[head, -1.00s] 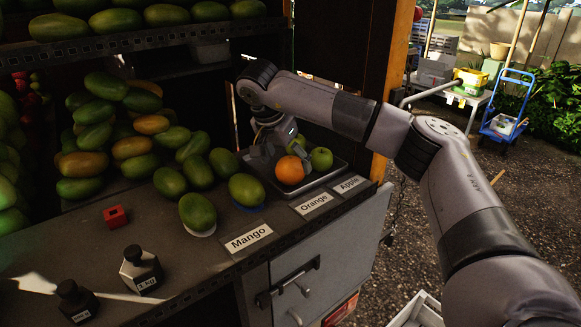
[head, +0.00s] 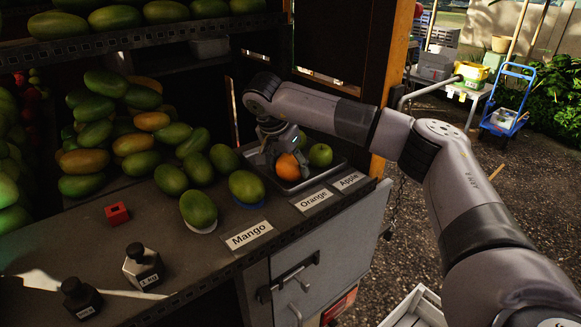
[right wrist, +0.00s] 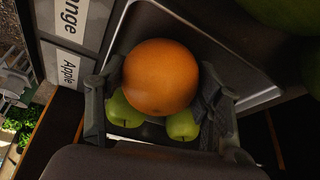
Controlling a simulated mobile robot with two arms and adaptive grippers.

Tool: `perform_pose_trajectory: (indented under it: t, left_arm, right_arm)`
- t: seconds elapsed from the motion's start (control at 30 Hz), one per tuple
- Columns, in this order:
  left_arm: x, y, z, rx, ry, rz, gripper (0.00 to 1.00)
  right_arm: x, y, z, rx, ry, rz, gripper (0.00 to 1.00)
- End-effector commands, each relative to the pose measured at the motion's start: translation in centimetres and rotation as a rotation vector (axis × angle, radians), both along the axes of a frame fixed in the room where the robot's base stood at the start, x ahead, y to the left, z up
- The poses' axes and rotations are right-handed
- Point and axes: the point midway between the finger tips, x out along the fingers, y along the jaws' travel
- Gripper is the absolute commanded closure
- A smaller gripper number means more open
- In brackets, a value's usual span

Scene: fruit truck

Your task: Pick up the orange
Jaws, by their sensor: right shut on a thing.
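The orange (head: 288,167) is in the metal tray (head: 309,183) at the right end of the counter. It fills the middle of the right wrist view (right wrist: 160,77). My right gripper (head: 284,154) reaches down over it, with one finger on each side of the orange in the right wrist view (right wrist: 160,100). The gripper is shut on the orange. Whether the orange still touches the tray cannot be told. My left gripper is not in view.
A green apple (head: 320,155) stands right of the orange; two green apples (right wrist: 124,110) show in the right wrist view. Several mangoes (head: 198,208) lie left of the tray. Mango, orange and apple labels (head: 248,235) line the front edge. Black weights (head: 142,267) and a red block (head: 117,213) stand left.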

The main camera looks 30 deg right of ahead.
Motion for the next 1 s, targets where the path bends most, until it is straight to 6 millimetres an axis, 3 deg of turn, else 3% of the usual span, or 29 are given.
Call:
perform_pose_trajectory:
  t: [0.33, 0.67, 0.87, 1.0]
  left_arm:
    - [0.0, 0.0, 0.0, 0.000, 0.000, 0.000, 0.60]
    - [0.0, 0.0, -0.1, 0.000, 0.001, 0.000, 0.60]
    - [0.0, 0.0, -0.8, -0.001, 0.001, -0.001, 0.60]
    - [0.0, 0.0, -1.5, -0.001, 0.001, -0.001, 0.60]
  right_arm:
    - [0.0, 0.0, 0.0, 0.000, -0.001, 0.000, 0.73]
    - [0.1, 0.0, 0.5, 0.000, -0.003, 0.000, 0.73]
    - [0.1, 0.0, 2.6, -0.001, -0.006, 0.000, 0.73]
    - [0.1, 0.1, 5.8, 0.001, -0.009, 0.000, 0.73]
